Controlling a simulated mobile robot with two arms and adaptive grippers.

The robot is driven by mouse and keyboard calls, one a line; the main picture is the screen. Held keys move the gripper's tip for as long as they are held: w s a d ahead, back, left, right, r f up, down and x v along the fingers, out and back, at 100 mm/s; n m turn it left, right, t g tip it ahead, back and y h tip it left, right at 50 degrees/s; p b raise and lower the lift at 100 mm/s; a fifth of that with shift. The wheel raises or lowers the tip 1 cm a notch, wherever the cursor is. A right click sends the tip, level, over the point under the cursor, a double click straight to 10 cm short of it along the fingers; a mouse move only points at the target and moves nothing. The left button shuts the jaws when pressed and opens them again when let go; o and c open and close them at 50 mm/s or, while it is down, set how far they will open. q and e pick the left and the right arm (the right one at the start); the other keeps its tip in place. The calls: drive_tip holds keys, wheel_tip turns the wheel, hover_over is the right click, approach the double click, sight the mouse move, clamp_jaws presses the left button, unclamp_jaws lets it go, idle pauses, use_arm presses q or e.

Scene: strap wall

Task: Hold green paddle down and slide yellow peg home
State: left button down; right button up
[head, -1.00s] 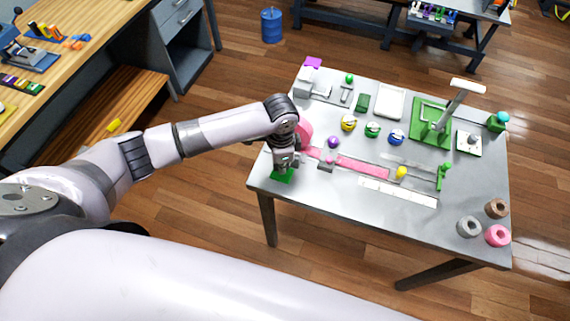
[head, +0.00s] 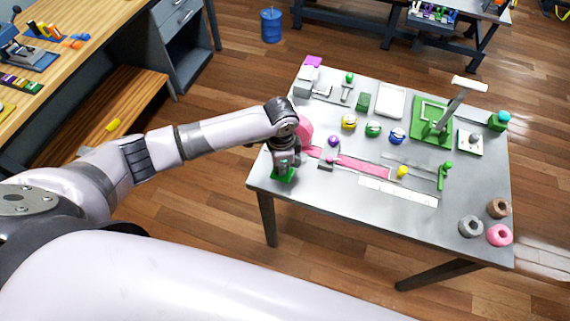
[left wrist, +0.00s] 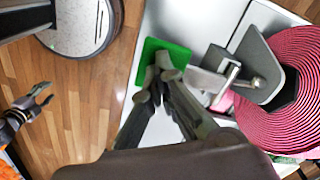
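The green paddle (head: 284,177) lies at the table's near left corner; it is a flat green plate in the left wrist view (left wrist: 172,50). My left gripper (head: 284,170) points down onto it. In the left wrist view its fingertips (left wrist: 160,72) meet over the plate and seem to touch it; they are shut with nothing visible between them. The yellow peg (head: 402,171) stands near the right end of the pink strap (head: 362,166), left of a green lever-like piece (head: 445,175). My right gripper (left wrist: 40,95) hangs open and empty over the floor, away from the table.
A pink strap roll (left wrist: 285,85) and a grey bracket (left wrist: 245,70) sit close beside the paddle. A white ruled strip (head: 398,191) lies in front of the strap. Tape rolls (head: 498,235) stand at the right corner. Several knobs (head: 397,136) fill the back.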

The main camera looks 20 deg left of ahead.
use_arm(q)
drive_tip(key=shift+s+f+b, duration=0.1)
drive_tip(key=shift+f+b, duration=0.4)
drive_tip(key=shift+f, duration=0.7)
use_arm(e)
drive_tip(key=shift+f, duration=0.5)
use_arm(q)
drive_tip(key=shift+f+p, duration=0.15)
drive_tip(key=shift+p, duration=0.15)
use_arm(e)
drive_tip(key=shift+r, duration=0.2)
drive_tip(key=shift+c, duration=0.3)
